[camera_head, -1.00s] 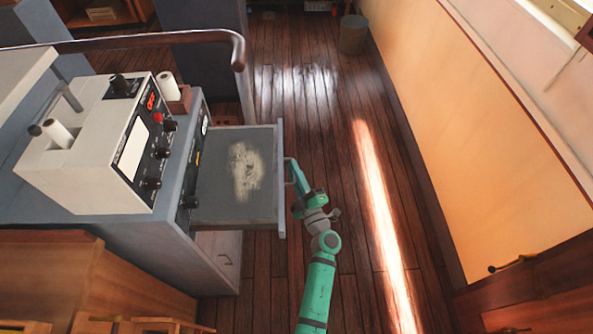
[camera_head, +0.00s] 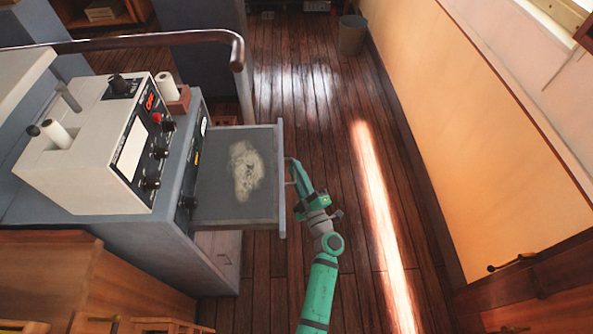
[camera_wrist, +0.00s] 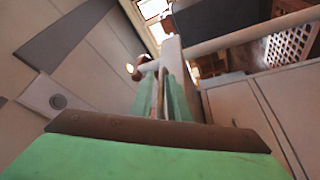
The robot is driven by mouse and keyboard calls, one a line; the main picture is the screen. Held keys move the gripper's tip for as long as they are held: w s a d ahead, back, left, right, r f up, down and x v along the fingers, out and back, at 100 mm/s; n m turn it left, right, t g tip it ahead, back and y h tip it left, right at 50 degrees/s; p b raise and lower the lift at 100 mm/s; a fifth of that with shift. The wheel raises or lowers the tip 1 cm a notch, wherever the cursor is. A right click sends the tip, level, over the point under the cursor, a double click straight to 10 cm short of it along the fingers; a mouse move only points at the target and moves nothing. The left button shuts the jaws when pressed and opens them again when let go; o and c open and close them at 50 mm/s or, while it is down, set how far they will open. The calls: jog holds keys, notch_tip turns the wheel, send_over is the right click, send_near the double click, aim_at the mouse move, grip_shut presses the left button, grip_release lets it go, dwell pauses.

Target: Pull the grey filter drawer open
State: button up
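The grey filter drawer (camera_head: 215,205) is pulled well out of the blue-grey console in the head view, with a pale dusty patch (camera_head: 246,171) on its flat inside. Its upright front panel (camera_head: 281,180) faces right, towards my arm. My gripper (camera_head: 292,172) is at the handle on the outer side of that panel. In the wrist view my two green fingers (camera_wrist: 164,95) lie close together with a narrow gap between them, at a pale bar. The fingertips are small and partly hidden, so I cannot tell whether they grip the handle or only surround it.
The console (camera_head: 130,240) carries a cream instrument box (camera_head: 85,155) with knobs. A wooden cabinet (camera_head: 75,275) stands at the lower left. Clear plank floor (camera_head: 350,230) lies right of the drawer, up to the orange wall panel (camera_head: 470,150). A bin (camera_head: 352,35) stands far back.

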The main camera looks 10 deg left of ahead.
jog(key=v, duration=1)
jog(key=shift+s+d, duration=0.1)
jog(key=shift+d, duration=0.05)
jog(key=shift+s+f, duration=0.1)
jog(key=s+r+m+g+h, duration=0.1)
jog(key=s+r+m+h, duration=0.1)
jog(key=s+m, duration=0.4)
jog(key=s+d+r+m+h, duration=0.1)
jog(key=s+r+m+h, duration=0.2)
jog(key=s, duration=1.4)
jog(key=s+r+m+g+h, duration=0.1)
jog(key=s+m+h, duration=0.3)
jog(key=s+m, duration=0.4)
jog(key=s+r, duration=0.1)
jog(key=s, duration=0.3)
jog(key=shift+d+r+m+g+h, duration=0.25)
jog(key=shift+r+m+g+h, duration=0.05)
jog(key=shift+r+h, duration=0.1)
jog(key=shift+w+a, duration=0.15)
